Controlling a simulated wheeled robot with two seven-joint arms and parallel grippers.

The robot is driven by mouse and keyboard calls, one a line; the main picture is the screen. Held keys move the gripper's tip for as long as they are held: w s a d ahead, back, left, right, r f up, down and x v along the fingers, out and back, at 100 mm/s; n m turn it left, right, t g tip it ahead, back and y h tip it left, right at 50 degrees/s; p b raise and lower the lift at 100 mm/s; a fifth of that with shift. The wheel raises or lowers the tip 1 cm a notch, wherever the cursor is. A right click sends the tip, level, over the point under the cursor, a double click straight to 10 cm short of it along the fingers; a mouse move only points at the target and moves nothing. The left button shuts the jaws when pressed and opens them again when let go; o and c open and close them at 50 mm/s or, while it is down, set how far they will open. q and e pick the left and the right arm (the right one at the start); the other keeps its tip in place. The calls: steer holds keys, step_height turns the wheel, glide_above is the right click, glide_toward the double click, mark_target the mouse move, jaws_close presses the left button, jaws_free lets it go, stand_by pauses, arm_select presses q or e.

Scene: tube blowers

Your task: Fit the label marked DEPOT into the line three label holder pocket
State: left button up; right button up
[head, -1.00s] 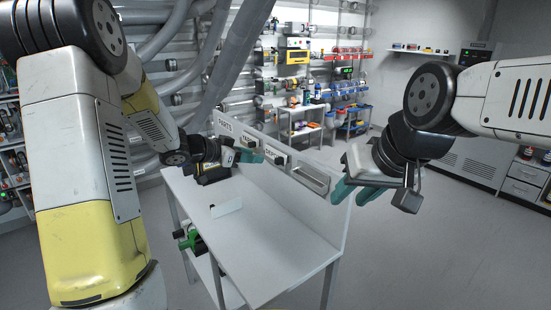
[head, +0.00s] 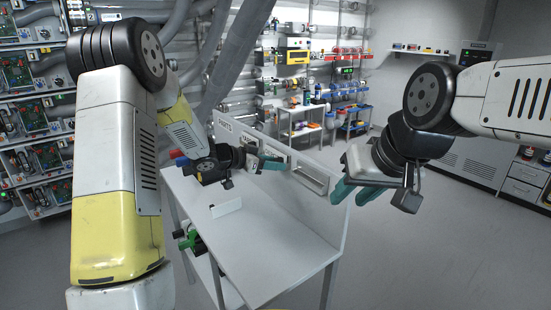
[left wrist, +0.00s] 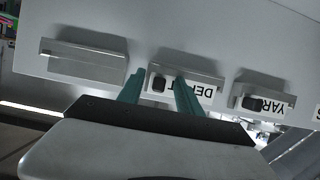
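The DEPOT label (left wrist: 207,91) sits at the middle holder in the left wrist view, its lettering upside down and partly hidden by a finger. A dark knob (left wrist: 158,84) shows at its left part. My left gripper (head: 272,160) is at the board; in the left wrist view its teal fingers (left wrist: 160,85) are apart, one on each side of the knob, with no contact visible. How deep the label sits in its pocket I cannot tell. An empty holder pocket (left wrist: 86,62) is to its left. My right gripper (head: 355,190) is open and empty, right of the board.
The YARD label (left wrist: 270,103) with its own dark knob sits in the neighbouring holder. The PARTS label (head: 225,132) is farther along the board. A green tool (head: 190,240) is below.

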arm_select(q)
jaws_close()
